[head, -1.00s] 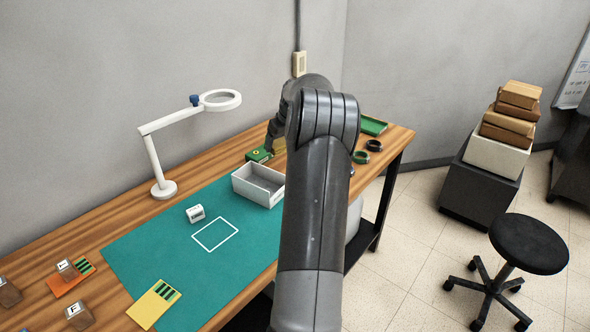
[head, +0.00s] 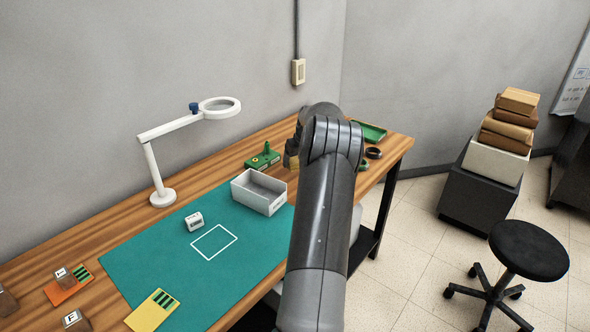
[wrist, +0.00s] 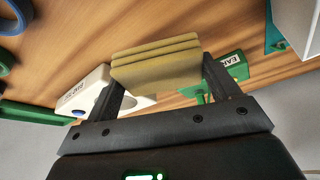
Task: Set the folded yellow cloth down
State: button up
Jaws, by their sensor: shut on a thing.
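The folded yellow cloth (wrist: 157,65) is a thick stack of layers between my two fingers in the wrist view. My gripper (wrist: 165,85) is shut on it. The cloth is over the wooden tabletop; I cannot tell whether its far edge touches the wood. In the head view a small part of the cloth (head: 291,153) shows to the left of my arm, right of the green device.
A green device (head: 263,157) stands left of the cloth, behind a white open box (head: 259,192) on the teal mat (head: 160,250). A white device with a blue button (wrist: 95,92) is close by in the wrist view. A green tray (head: 370,131) and black ring (head: 374,153) lie right.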

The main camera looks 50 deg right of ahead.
aim_at(295, 177)
jog(key=shift+w+a+f, duration=0.15)
jog(key=shift+w+f, duration=0.25)
jog(key=shift+w, duration=0.25)
jog(key=shift+f, duration=2)
jog(key=shift+f, duration=0.15)
jog(key=o, duration=0.9)
jog(key=v, duration=1.2)
jog(key=shift+r, duration=0.2)
